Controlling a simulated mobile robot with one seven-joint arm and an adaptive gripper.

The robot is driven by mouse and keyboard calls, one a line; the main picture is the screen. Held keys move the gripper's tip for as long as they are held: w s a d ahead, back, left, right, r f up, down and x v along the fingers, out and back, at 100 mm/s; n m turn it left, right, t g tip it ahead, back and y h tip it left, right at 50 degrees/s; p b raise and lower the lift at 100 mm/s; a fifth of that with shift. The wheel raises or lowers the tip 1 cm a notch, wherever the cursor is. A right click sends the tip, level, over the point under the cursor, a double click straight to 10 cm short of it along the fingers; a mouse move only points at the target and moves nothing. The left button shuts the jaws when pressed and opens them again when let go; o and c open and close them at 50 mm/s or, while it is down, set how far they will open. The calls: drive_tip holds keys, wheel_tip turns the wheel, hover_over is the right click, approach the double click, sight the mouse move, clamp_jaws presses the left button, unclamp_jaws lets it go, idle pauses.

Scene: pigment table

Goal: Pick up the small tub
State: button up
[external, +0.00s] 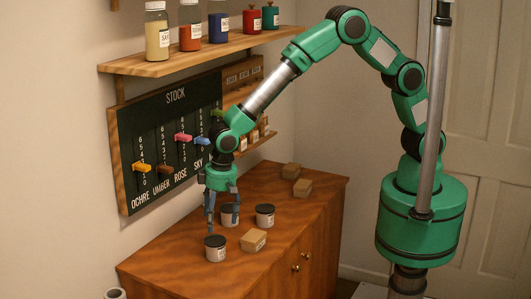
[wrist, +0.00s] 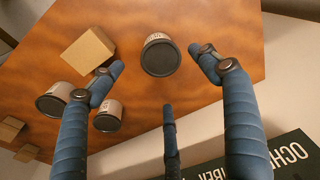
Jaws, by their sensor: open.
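Three similar white tubs with dark lids stand on the wooden cabinet top; I cannot tell clearly which is smallest. The front tub (external: 215,249) is nearest the cabinet's front left. In the wrist view this tub (wrist: 160,56) appears between and beyond my fingertips, apart from them. A second tub (external: 230,214) stands behind it, partly hidden by my gripper (external: 221,214). A third tub (external: 264,216) stands to the right. In the wrist view these two tubs (wrist: 54,99) (wrist: 108,116) lie left, beside my left finger. My gripper (wrist: 156,60) is open and empty, pointing down above the cabinet.
A cardboard box (external: 253,240) lies right of the front tub, and more boxes (external: 302,188) lie farther back. A stock board (external: 170,140) with coloured sliders hangs on the wall at left. A shelf (external: 200,53) with jars is above it. The cabinet's near left corner is clear.

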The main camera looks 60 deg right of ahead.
sight(215, 239)
drive_tip(key=shift+w+f, duration=0.15)
drive_tip(key=shift+f, duration=0.85)
drive_tip(key=shift+w+f, duration=0.1)
drive_tip(key=shift+f, duration=0.85)
drive_tip(key=shift+f, duration=0.1)
drive_tip(key=shift+w+a+f+b, duration=0.1)
drive_tip(key=shift+f+b, duration=0.1)
drive_tip(key=shift+f, duration=0.65)
drive_tip(key=shift+w+a+f+b, duration=0.1)
drive_tip(key=shift+w+f+b, duration=0.05)
drive_tip(key=shift+f, duration=0.65)
drive_tip(key=shift+w+f+b, duration=0.1)
drive_tip(key=shift+f+b, duration=0.1)
drive_tip(key=shift+f, duration=0.65)
drive_tip(key=shift+c, duration=0.5)
drive_tip(key=c, duration=1.2)
